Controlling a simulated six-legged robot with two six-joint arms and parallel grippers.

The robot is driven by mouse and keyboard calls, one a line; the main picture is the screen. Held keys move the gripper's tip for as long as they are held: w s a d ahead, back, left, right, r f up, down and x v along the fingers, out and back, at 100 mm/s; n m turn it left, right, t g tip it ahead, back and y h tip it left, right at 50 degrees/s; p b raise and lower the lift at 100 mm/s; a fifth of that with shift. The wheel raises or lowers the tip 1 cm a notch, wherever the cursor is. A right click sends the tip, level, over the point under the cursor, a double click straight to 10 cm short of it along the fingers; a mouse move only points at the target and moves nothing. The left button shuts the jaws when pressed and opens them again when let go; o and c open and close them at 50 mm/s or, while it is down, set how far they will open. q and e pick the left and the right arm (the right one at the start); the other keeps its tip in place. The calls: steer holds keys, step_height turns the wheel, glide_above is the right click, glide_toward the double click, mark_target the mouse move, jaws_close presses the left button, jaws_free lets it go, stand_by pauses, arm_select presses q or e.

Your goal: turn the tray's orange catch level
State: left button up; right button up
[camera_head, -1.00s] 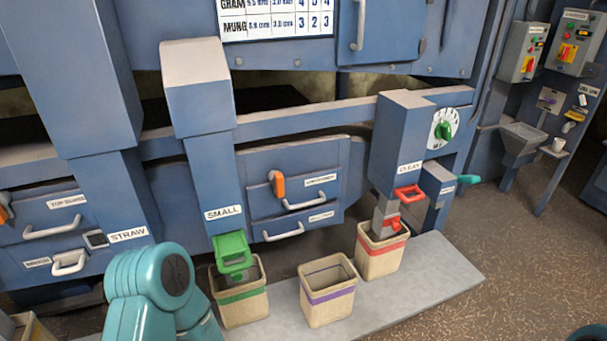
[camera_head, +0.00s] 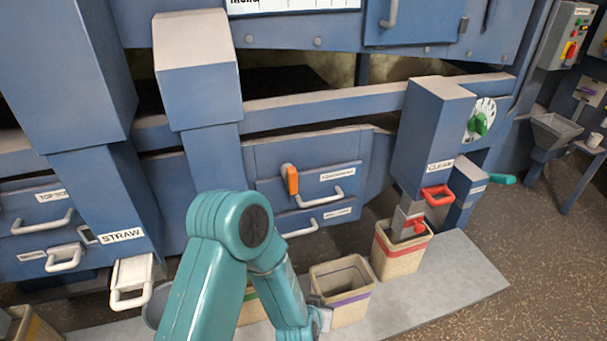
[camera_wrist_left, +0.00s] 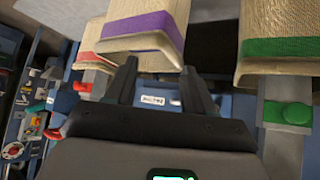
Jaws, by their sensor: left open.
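The orange catch (camera_head: 291,180) stands close to upright on the front of the upper blue tray (camera_head: 335,178) in the middle of the machine. That tray has a white label and a pale bar handle (camera_head: 325,197). My left arm rises in front of the machine, to the left of the catch and below it. My left gripper (camera_wrist_left: 160,88) shows in the left wrist view with its two dark fingers apart and nothing between them. In the head view its fingers are mostly hidden. I cannot make out the catch in the wrist view. My right gripper is not in view.
A purple-banded bucket (camera_head: 343,290) and a red-banded bucket (camera_head: 401,252) stand on the grey platform (camera_head: 450,275). The green-banded bucket (camera_head: 250,306) is mostly behind my arm. The CLEAN chute (camera_head: 428,140) with a red handle (camera_head: 438,195) stands right of the tray.

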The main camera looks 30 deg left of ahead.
arm_select(q)
steer(key=w+a+r+n+t+y+b, duration=0.1)
steer(key=w+a+r+t+y, duration=0.1)
steer(key=w+a+r+y, duration=0.3)
steer(key=w+a+r+n+t+y+b, duration=0.1)
steer(key=w+r+n+t+b, duration=0.1)
steer(key=r, duration=0.5)
steer(key=n+y+b, duration=0.3)
steer(key=n+y, duration=0.1)
steer(key=y, duration=0.2)
glide_toward(293, 177)
steer(key=p+x, duration=0.2)
steer(key=x, duration=0.8)
steer(key=shift+w+a, duration=0.1)
steer(key=shift+w, duration=0.05)
steer(key=shift+w+a+f, duration=0.1)
steer(key=shift+w+a, duration=0.25)
steer(key=shift+c, duration=0.3)
steer(key=c, duration=0.9)
